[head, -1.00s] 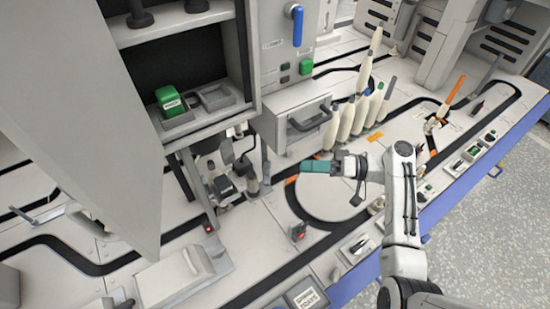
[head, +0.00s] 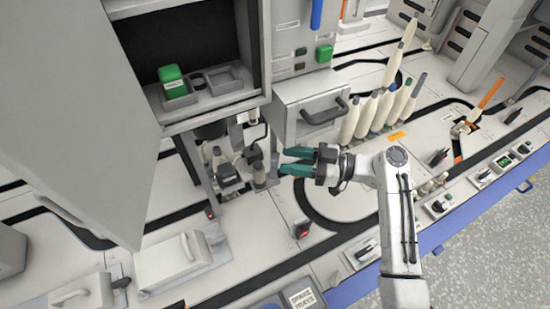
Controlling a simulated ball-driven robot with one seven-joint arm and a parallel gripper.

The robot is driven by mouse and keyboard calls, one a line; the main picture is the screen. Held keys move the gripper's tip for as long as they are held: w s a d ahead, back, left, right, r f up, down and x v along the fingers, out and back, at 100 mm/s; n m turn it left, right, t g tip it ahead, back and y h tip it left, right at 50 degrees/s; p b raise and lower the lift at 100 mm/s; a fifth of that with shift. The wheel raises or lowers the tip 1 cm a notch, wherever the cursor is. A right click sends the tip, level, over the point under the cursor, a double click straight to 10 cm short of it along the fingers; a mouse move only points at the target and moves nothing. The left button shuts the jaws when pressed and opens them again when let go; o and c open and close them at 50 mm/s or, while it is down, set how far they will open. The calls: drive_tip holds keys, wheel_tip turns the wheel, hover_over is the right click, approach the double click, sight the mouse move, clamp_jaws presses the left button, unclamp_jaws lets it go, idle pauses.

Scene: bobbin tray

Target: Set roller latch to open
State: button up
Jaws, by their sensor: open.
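My gripper (head: 281,161) is open and empty, with its two teal fingers apart and pointing left. Its tips are just right of a mechanism with grey upright rollers (head: 258,172) in the recess under the cabinet. I cannot tell whether the fingertips touch it. A dark block (head: 228,174) sits left of these rollers. The roller latch is probably part of this mechanism, but it is too small to single out, and its position cannot be read.
A drawer front with a dark handle (head: 324,112) is just above my gripper. Several cream bobbins (head: 365,116) stand right of it. A green block (head: 172,82) is on the cabinet shelf. A small red-lit switch (head: 302,229) stands below my gripper.

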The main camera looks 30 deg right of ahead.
sight(274, 156)
drive_tip(key=shift+b+x, duration=0.35)
drive_tip(key=shift+x, duration=2)
clamp_jaws()
